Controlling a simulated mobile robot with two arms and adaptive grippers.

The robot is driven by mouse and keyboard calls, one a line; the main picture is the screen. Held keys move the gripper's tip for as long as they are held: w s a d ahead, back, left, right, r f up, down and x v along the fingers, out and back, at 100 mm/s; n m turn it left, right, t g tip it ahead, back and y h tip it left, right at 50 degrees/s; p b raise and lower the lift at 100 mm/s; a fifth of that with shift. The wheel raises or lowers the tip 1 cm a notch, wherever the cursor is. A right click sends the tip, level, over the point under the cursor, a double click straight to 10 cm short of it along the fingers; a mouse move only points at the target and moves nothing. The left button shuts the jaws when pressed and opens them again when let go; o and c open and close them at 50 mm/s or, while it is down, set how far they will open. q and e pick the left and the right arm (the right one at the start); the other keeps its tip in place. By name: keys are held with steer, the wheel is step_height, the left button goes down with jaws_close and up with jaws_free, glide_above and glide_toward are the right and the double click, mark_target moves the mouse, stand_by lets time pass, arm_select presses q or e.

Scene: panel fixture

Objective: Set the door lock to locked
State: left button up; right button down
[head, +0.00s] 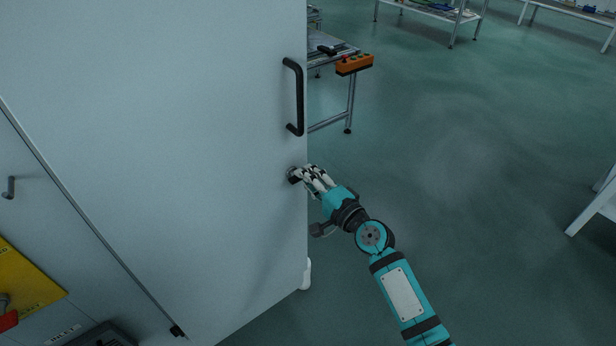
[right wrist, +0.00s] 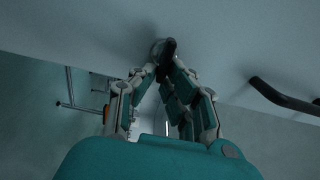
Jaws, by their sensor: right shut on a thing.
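The door lock (head: 292,175) is a small dark knob on a light round base, low on the pale door (head: 190,110) near its right edge. In the right wrist view the dark knob (right wrist: 168,47) shows between the fingertips. My right gripper (head: 299,173) is shut on the knob, its fingers at both sides in the right wrist view (right wrist: 163,68). The fingers hide part of the lock, and I cannot read its set position. My left gripper is in neither view.
A black door handle (head: 300,97) stands out above the lock and also shows in the right wrist view (right wrist: 285,97). An orange button box (head: 354,64) sits on a table behind the door edge. A yellow panel (head: 25,285) is at lower left.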

steer(key=shift+w+r, duration=0.1)
steer(key=shift+r, duration=0.1)
steer(key=c, duration=1.4)
jaws_free()
steer(key=shift+f, duration=0.2)
steer(key=v, duration=1.2)
